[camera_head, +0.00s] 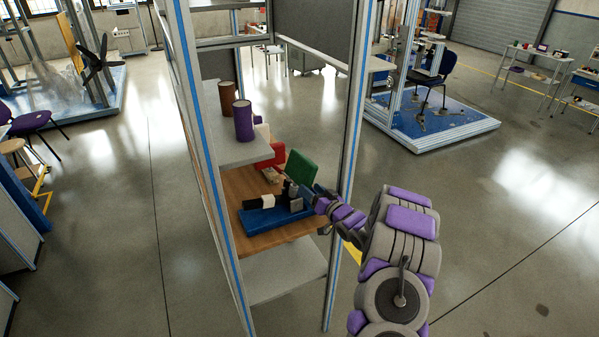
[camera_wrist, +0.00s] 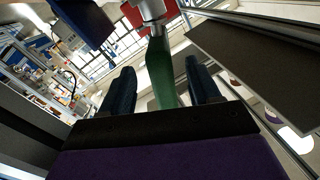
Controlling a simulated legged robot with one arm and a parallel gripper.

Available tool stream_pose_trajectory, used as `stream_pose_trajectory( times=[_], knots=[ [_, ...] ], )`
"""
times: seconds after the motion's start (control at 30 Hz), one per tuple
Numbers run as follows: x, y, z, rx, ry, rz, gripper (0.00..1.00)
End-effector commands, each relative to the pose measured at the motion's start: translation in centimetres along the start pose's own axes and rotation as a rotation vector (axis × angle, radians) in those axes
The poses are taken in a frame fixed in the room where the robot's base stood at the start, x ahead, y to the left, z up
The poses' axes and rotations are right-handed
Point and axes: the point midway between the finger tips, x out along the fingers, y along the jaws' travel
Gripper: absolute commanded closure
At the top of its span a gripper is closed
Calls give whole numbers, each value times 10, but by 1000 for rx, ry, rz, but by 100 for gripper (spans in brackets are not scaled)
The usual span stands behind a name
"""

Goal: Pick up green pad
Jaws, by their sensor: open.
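The green pad (camera_head: 301,167) stands upright on the wooden shelf of the rack in the head view, at the back right. My gripper (camera_head: 294,191) reaches in from the right, just in front of it. In the wrist view the green pad (camera_wrist: 160,75) appears edge-on between the two dark fingers of my gripper (camera_wrist: 160,66). The fingers are apart, with a visible gap on both sides of the pad. Whether the pad lies fully within their reach is hard to tell.
A blue pad (camera_head: 275,219) lies on the wooden shelf (camera_head: 275,238) with a black-and-white object (camera_head: 261,202) on it. Red pieces (camera_head: 274,153) stand behind. Purple (camera_head: 243,121) and brown (camera_head: 227,96) cylinders stand on the upper shelf (camera_head: 238,151). A rack post (camera_head: 349,125) is close to my arm.

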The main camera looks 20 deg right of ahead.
Motion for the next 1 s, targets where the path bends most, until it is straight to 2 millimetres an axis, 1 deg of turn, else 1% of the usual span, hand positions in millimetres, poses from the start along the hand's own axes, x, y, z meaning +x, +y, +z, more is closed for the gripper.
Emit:
stream_pose_trajectory(
  times=[0.03,0.23,0.4,0.6,0.87,0.9,1.0],
  knots=[
    [4,0,0,-1,1,-1,38],
    [15,0,-1,-4,3,0,38],
    [38,-1,2,-2,-1,-1,38],
    [56,0,0,-2,1,0,38],
    [59,0,0,0,1,1,38],
    [59,-1,0,-1,1,1,39],
    [59,-1,0,-1,1,0,49]
  ],
)
